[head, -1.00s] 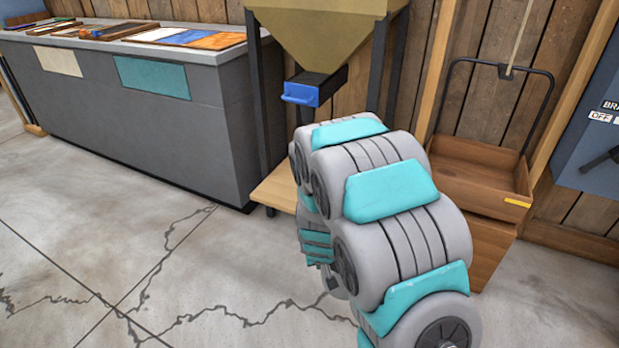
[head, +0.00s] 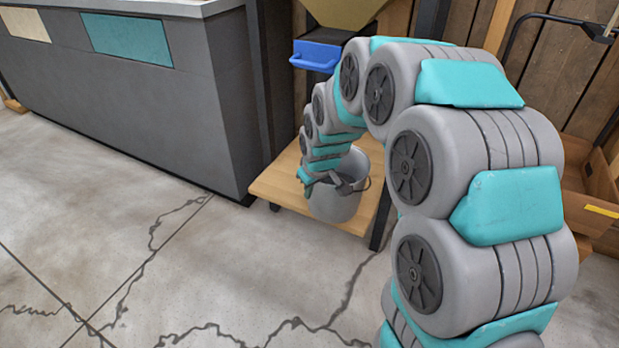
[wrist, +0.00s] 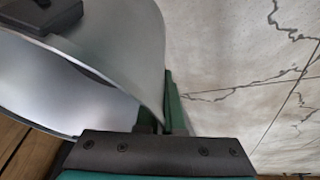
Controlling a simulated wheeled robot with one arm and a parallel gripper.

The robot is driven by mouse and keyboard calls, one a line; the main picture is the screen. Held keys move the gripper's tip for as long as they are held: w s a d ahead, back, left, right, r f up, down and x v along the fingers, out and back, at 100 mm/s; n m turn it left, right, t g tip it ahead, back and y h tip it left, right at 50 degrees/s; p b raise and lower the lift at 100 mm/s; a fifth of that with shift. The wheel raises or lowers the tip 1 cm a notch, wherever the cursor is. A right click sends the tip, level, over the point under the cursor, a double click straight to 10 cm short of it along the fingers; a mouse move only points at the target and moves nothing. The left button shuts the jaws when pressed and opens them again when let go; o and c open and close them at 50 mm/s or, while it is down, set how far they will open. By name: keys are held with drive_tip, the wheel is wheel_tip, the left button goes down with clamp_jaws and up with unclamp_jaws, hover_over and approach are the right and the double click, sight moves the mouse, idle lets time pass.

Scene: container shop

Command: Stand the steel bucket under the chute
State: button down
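The steel bucket (head: 336,208) is upright at the wooden platform (head: 283,186), low under the hopper; I cannot tell whether its base fully touches the boards. The chute with its blue handle (head: 315,56) is above it, partly hidden by my arm. My gripper (head: 322,180) is at the bucket's left rim, mostly hidden by my arm in the head view. In the wrist view my gripper (wrist: 157,122) has the bucket's wall (wrist: 149,60) between its fingers, with a green finger along the outside, and appears shut on it.
A grey counter (head: 135,95) stands left of the platform. Dark hopper legs (head: 258,80) rise beside the platform. A wooden box cart (head: 595,195) stands at the right. The cracked concrete floor (head: 190,270) in front is clear.

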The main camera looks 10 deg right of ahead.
drive_tip(key=w+f, duration=0.2)
drive_tip(key=w, duration=0.5)
drive_tip(key=w+a+f+b, duration=0.1)
drive_tip(key=w+f, duration=0.1)
drive_tip(key=w, duration=0.5)
drive_tip(key=shift+w+a+f, duration=0.2)
drive_tip(key=shift+w+f, duration=0.05)
drive_tip(key=shift+f, duration=0.25)
drive_tip(key=c, duration=1)
unclamp_jaws()
drive_tip(key=shift+c, duration=0.2)
drive_tip(key=a+v, duration=0.1)
drive_tip(key=v, duration=1)
drive_tip(key=s+d+m+g, duration=0.2)
drive_tip(key=s, duration=1.4)
drive_tip(key=s+d+r+m+g, duration=0.1)
drive_tip(key=s+d+g, duration=0.1)
drive_tip(key=s, duration=1.4)
drive_tip(key=s+d+r+m+g, duration=0.1)
drive_tip(key=s+d+m, duration=0.1)
drive_tip(key=s, duration=1.4)
drive_tip(key=shift+s+d+m+g+h+p, duration=0.3)
drive_tip(key=shift+s+g+h+p, duration=0.05)
drive_tip(key=shift+s+g+h, duration=0.05)
